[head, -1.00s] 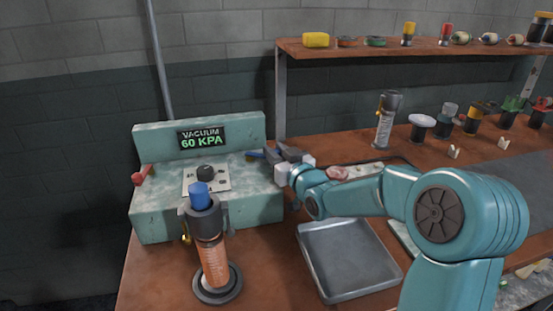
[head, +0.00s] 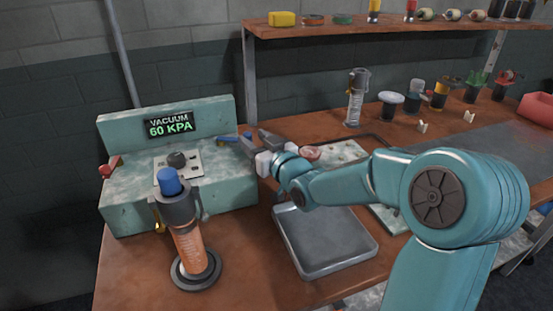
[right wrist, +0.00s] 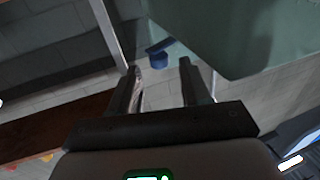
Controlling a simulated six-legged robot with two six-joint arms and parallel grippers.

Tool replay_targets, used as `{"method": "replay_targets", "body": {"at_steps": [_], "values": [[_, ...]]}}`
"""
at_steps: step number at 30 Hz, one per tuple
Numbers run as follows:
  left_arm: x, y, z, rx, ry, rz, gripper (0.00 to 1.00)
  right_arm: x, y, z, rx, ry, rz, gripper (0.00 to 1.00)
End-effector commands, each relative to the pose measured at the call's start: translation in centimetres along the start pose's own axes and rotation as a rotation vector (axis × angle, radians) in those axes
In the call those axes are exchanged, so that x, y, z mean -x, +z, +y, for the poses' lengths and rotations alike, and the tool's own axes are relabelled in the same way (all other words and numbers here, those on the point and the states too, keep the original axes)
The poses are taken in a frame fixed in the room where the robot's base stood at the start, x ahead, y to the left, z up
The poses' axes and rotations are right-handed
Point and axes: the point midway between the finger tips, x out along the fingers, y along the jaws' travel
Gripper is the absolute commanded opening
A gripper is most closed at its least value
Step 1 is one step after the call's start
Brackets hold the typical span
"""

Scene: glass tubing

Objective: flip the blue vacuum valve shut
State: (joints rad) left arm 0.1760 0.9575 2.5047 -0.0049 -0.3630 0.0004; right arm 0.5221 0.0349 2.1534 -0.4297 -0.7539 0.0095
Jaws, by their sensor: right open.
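The blue valve lever (head: 228,138) is at the right end of the teal vacuum console (head: 122,196), beside the lit "VACUUM 60 KPA" display (head: 169,124). My right gripper (head: 256,140) is just to the right of the lever, its jaws apart and empty. In the right wrist view the blue lever (right wrist: 160,47) shows beyond the two open fingers (right wrist: 160,75), roughly between them, with a visible space before it. The lever's pivot is hard to make out. My left gripper is not in view.
A burner-like tool with a blue cap (head: 169,181) stands in front of the console. A red lever (head: 110,166) is at the console's left. A grey tray (head: 327,243) lies below my right arm. A shelf (head: 370,29) with small items runs behind.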

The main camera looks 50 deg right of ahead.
Motion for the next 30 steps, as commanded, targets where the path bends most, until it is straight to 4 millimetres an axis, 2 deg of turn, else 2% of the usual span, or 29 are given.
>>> {"method": "replay_targets", "body": {"at_steps": [1, 6, 12, 18, 26, 27, 29, 30], "values": [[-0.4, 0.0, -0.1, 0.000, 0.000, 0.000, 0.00, 1.5, 0.1, 0.1, 0.003, 0.003, 0.003, 0.47], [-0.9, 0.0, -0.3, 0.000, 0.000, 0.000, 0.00, 6.2, 0.0, 0.1, 0.003, 0.004, 0.004, 0.47], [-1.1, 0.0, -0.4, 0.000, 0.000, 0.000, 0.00, 10.4, -0.1, 0.1, 0.004, 0.004, 0.004, 0.47], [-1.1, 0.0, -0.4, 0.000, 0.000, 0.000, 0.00, 12.3, -0.1, 0.0, 0.002, 0.002, 0.003, 0.47], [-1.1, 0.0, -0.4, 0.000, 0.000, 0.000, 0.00, 12.5, -0.1, 0.0, 0.001, 0.000, 0.003, 0.47], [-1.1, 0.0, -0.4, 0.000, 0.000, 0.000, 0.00, 12.5, -0.1, 0.0, 0.001, 0.000, 0.003, 0.44], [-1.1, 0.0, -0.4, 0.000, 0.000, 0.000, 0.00, 12.5, -0.1, 0.0, 0.001, 0.000, 0.003, 0.24], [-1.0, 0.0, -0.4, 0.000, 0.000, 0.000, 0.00, 12.5, -0.2, 0.0, 0.001, 0.000, 0.003, 0.11]]}}
